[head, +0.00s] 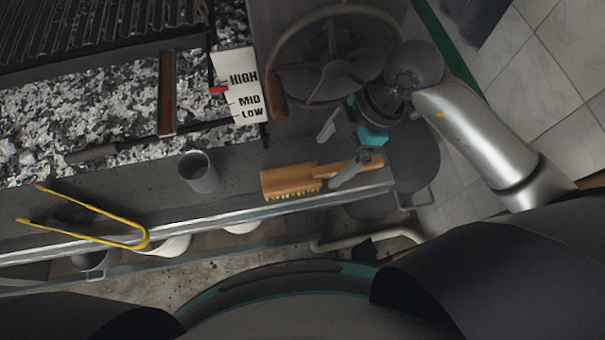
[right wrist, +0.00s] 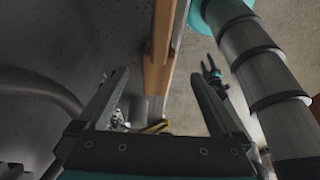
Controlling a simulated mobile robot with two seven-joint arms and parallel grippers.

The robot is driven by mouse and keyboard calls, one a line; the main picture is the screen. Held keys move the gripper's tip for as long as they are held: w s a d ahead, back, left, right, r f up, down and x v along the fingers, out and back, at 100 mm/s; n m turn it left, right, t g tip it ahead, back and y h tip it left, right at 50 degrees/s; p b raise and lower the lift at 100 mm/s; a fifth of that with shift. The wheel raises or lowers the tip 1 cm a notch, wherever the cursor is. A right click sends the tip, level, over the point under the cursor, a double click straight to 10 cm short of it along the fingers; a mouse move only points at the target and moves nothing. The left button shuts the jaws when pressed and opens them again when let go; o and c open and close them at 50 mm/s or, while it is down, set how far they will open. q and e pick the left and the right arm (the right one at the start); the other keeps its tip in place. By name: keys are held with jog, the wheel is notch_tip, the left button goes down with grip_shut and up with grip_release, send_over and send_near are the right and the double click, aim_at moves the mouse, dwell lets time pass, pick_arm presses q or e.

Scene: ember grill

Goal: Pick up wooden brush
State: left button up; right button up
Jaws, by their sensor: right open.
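The wooden brush (head: 277,182) lies on the narrow grey shelf at the grill's front edge, its bristles toward the front and its handle pointing right. My right gripper (head: 337,152) is open around the handle end in the head view, with one finger on the far side and one on the near side. In the right wrist view the brush (right wrist: 160,45) runs between the two open fingers (right wrist: 160,76). I cannot tell whether either finger touches it. My left gripper does not show in the head view.
A grey metal cup (head: 200,175) stands left of the brush. Yellow tongs (head: 95,233) lie over the shelf's front edge. A handwheel (head: 335,62) with a wooden knob is behind the gripper, beside a HIGH/MID/LOW sign (head: 237,85). Ash and coals fill the grill bed (head: 110,125).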

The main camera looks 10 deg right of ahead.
aim_at(316, 171)
jog(key=b+x, duration=0.1)
jog(key=x, duration=0.7)
jog(key=shift+w, duration=0.1)
jog(key=shift+r, duration=0.1)
grip_shut()
dwell(0.6)
